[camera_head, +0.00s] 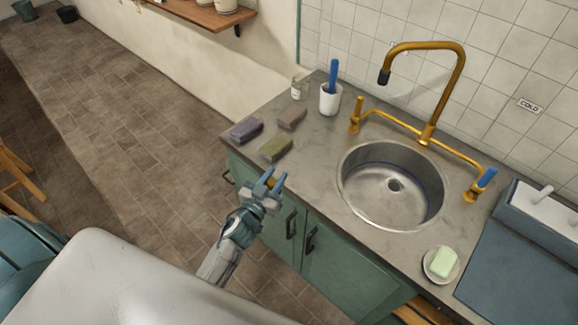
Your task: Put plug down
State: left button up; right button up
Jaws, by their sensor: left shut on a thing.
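My left gripper (273,180) is in front of the counter's front edge, left of the sink. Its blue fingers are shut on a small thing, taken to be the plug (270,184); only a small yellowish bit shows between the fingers. The round steel sink (375,208) is set in the grey counter (308,165). Its drain (396,185) shows dark at the bottom, with nothing over it. My right gripper is not in view.
Several sponges (276,148) lie on the counter beyond my gripper, with a white cup (330,99) and a small jar (299,88). A brass faucet (430,125) stands behind the sink. A soap dish (430,269) is at its right. Bare counter lies left of the sink.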

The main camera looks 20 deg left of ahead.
pick_arm(q)
jog(key=shift+s+a, duration=0.35)
jog(key=shift+s, duration=0.55)
jog(key=s+d+r+n+y+b, duration=0.1)
jog(key=s+d+r+b, duration=0.3)
jog(key=b, duration=0.6)
jog(key=s, duration=0.2)
jog(key=shift+s+d+r+y, duration=0.25)
jog(key=shift+s+y, duration=0.05)
jog(key=shift+s, duration=0.1)
